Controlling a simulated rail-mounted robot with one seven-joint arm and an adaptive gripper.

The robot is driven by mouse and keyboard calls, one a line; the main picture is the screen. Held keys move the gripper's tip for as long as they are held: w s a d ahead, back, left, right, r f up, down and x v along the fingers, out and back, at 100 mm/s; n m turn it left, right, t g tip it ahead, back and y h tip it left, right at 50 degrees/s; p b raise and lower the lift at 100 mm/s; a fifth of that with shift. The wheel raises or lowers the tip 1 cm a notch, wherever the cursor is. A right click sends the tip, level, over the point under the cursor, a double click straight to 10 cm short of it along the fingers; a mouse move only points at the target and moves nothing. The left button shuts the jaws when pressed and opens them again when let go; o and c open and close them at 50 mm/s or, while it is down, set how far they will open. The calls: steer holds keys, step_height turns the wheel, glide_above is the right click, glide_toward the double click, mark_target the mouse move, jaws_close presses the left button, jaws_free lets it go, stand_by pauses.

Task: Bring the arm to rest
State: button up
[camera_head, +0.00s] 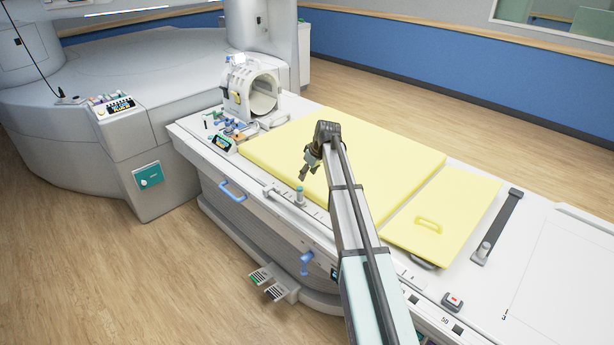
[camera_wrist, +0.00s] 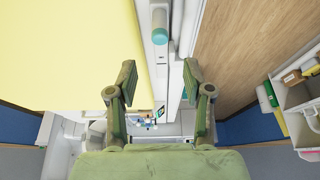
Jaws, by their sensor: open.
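My arm reaches from the bottom of the head view up over the patient table (camera_head: 272,212). My gripper (camera_head: 304,172) hangs at the arm's far end, above the table's near long edge by the yellow pad (camera_head: 370,160). In the wrist view my gripper (camera_wrist: 160,78) has its two green fingers spread apart with nothing between them. The yellow pad (camera_wrist: 60,50) fills the upper left of that view. A grey post with a teal cap (camera_wrist: 159,36) stands on the table rail above the gap between the fingers.
A white ring-shaped coil (camera_head: 250,90) stands at the table's far end, beside the large scanner (camera_head: 60,110). A smaller yellow pad (camera_head: 445,215) and a dark strap (camera_head: 497,228) lie to the right. A blue handle (camera_head: 232,191) juts from the table side. Wooden floor is open in front.

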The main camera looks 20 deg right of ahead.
steer(key=s+a+f+m+g+h, duration=0.15)
steer(key=s+a+f, duration=0.4)
steer(key=s, duration=0.75)
steer(key=s+a+f+m+g, duration=0.1)
steer(key=s+a+f+m, duration=0.1)
steer(key=s+f, duration=0.85)
steer(key=s+a+f+m+g+h, duration=0.15)
steer(key=s+a+f, duration=0.3)
steer(key=s, duration=1.05)
steer(key=s+f+g, duration=0.3)
steer(key=s+f, duration=0.7)
steer(key=s, duration=0.5)
steer(key=s+f+g, duration=0.3)
steer(key=s+f, duration=0.6)
steer(key=s, duration=0.5)
steer(key=shift+s+d+f+m+g+y, duration=0.3)
steer(key=shift+s+d+f+m+y, duration=0.05)
steer(key=shift+s+d+m+y, duration=0.1)
steer(key=shift+w, duration=0.1)
